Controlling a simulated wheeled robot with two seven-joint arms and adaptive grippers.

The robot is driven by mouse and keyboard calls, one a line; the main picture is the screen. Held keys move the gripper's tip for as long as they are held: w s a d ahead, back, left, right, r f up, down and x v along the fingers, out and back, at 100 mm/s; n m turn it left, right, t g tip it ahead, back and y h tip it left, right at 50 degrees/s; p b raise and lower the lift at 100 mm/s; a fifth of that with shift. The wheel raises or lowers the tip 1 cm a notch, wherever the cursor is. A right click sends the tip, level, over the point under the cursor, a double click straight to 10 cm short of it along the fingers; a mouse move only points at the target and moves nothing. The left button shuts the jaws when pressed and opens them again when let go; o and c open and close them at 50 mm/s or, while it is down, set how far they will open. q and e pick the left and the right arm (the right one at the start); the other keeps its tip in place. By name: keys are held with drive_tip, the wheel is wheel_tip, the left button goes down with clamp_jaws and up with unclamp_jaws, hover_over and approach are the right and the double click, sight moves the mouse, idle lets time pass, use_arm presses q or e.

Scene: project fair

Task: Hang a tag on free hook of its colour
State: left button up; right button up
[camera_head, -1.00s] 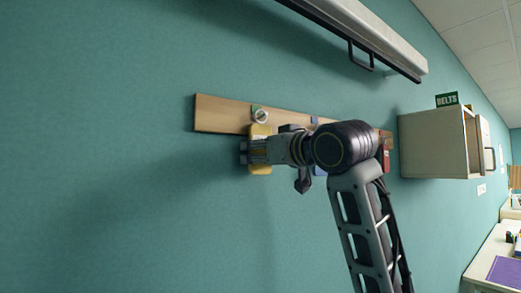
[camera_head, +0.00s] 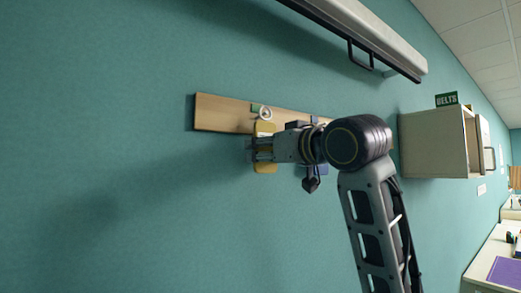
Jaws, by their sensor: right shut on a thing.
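A wooden hook board (camera_head: 222,113) is fixed on the teal wall. A green patch (camera_head: 255,108) with a pale round hook (camera_head: 265,114) shows near its left end. A blue patch (camera_head: 314,120) shows further right. My right gripper (camera_head: 256,150) is shut on a yellow tag (camera_head: 265,168), just below the green patch. The tag's top and bottom show above and below the fingers. I cannot tell whether the tag touches the hook or board. Part of a blue tag (camera_head: 321,170) shows behind my wrist. My arm hides the board's right part. My left gripper is not in view.
A pale wall cabinet (camera_head: 432,145) with a green "BELTS" sign (camera_head: 447,99) stands right of the board. A long pale housing with a dark rail (camera_head: 350,35) juts out above. The wall left of and below the board is clear.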

sight(267, 150)
drive_tip(key=shift+b+v, duration=0.45)
drive_tip(key=shift+v, duration=2.3)
